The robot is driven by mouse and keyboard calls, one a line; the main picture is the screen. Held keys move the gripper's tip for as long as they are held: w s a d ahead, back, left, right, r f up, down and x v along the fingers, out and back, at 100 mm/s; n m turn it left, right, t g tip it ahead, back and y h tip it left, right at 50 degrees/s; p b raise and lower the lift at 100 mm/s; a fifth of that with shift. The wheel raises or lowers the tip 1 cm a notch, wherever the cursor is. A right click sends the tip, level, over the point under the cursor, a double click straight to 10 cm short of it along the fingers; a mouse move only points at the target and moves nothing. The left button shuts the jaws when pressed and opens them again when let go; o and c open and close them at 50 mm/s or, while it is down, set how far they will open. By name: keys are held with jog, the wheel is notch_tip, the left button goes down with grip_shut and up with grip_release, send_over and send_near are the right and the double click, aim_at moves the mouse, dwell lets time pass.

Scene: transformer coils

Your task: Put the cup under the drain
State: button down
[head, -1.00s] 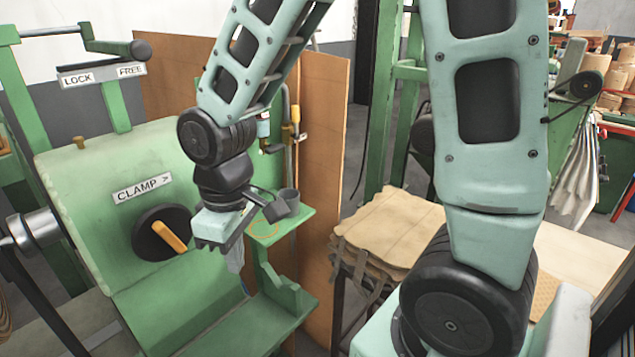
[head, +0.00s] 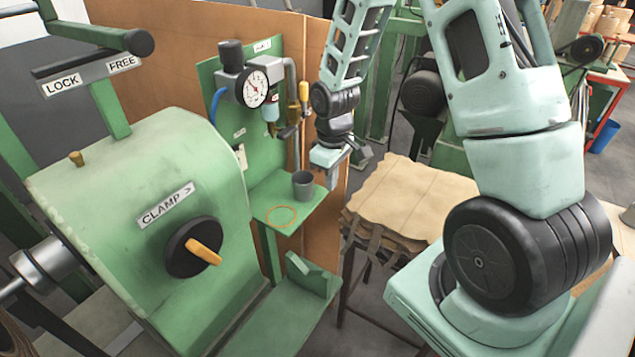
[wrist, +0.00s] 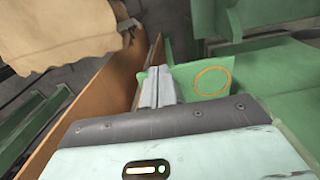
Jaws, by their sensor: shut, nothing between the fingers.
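The dark grey cup (head: 303,185) stands upright on the small green shelf (head: 262,197) in the head view. An orange ring (head: 281,217) is marked on the shelf, in front of the cup and apart from it. Above the shelf, a filter bowl (head: 269,113) hangs below the pressure gauge (head: 256,88); the drain itself is too small to make out. My gripper (head: 331,181) is shut and empty, just right of the cup. In the wrist view the shut fingers (wrist: 154,88) are beside the shelf with its ring (wrist: 212,81); the cup does not show there.
The green machine with a clamp knob (head: 194,247) stands left of the shelf. A brown panel (head: 315,135) rises behind the shelf. Stacked tan sheets (head: 412,200) lie on a stand at the right. A lower green ledge (head: 285,310) is below the shelf.

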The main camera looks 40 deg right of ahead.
aim_at(307, 182)
jog(key=shift+w+a+f+p, duration=0.25)
jog(key=shift+w+f+p, duration=0.2)
jog(key=shift+w+f, duration=0.2)
jog(key=shift+w+a+f+p, duration=0.25)
jog(key=shift+w+f+p, duration=0.15)
jog(key=shift+w+f, duration=0.25)
jog(key=shift+w+a+f+p, duration=0.25)
jog(key=shift+w+f+p, duration=0.2)
jog(key=shift+w+f, duration=0.2)
jog(key=shift+w+a+f+b, duration=0.15)
jog(key=shift+w+a, duration=0.1)
jog(key=shift+w, duration=0.45)
jog(key=shift+w+a+r+b, duration=0.15)
jog(key=shift+w+a, duration=0.1)
jog(key=shift+w, duration=0.45)
jog(key=shift+s, duration=0.15)
